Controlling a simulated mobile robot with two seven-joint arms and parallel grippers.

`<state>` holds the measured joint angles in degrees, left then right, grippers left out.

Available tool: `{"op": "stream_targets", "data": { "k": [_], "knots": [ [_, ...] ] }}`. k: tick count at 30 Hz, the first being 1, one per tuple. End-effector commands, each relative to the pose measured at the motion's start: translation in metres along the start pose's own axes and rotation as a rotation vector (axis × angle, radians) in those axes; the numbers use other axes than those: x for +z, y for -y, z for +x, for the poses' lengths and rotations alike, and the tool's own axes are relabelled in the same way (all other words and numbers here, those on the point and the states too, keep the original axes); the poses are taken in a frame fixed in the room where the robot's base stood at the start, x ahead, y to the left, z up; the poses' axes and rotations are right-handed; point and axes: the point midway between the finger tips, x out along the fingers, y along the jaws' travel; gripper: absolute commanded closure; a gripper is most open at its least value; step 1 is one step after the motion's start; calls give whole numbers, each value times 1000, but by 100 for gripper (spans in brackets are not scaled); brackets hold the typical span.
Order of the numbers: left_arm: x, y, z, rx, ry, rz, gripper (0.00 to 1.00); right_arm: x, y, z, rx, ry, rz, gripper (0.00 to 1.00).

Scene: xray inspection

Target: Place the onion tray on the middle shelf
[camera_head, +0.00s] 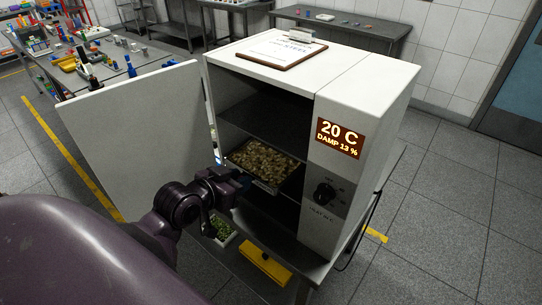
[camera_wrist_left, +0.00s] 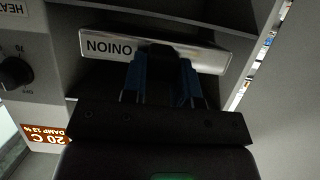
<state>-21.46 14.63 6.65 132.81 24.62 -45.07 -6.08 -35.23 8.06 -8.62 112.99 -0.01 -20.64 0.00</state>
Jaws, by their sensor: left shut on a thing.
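The onion tray (camera_head: 265,161), a shallow metal tray full of brownish pieces, is inside the open white cabinet (camera_head: 358,100), below the upper dark shelf (camera_head: 268,122). My left gripper (camera_head: 240,182) is at the tray's front edge, at the cabinet opening. In the left wrist view, the blue fingers of my left gripper (camera_wrist_left: 160,80) are shut on the tray's front, and its label (camera_wrist_left: 110,45) shows upside down. Whether the tray rests fully on the shelf under it is hard to tell. My right gripper is not in view.
The cabinet door (camera_head: 140,140) stands open to the left, close to my left arm. A clipboard (camera_head: 282,50) lies on top of the cabinet. A tray of green pieces (camera_head: 222,231) and a yellow object (camera_head: 265,263) are low in front. A cluttered table (camera_head: 120,65) stands behind the door.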

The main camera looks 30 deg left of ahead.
Motion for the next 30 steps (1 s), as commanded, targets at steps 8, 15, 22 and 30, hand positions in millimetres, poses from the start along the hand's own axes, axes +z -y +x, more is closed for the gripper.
{"op": "stream_targets", "data": {
  "k": [8, 15, 22, 30],
  "knots": [
    [-23, 0, 49, 1, -4, -1, 100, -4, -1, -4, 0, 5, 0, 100],
    [-31, 0, 73, -1, -2, -1, 100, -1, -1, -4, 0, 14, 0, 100],
    [-41, 0, 94, 0, -3, 0, 100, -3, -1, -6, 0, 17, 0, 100],
    [-31, 0, 111, -1, -1, 0, 100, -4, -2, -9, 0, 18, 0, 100]
  ]
}}
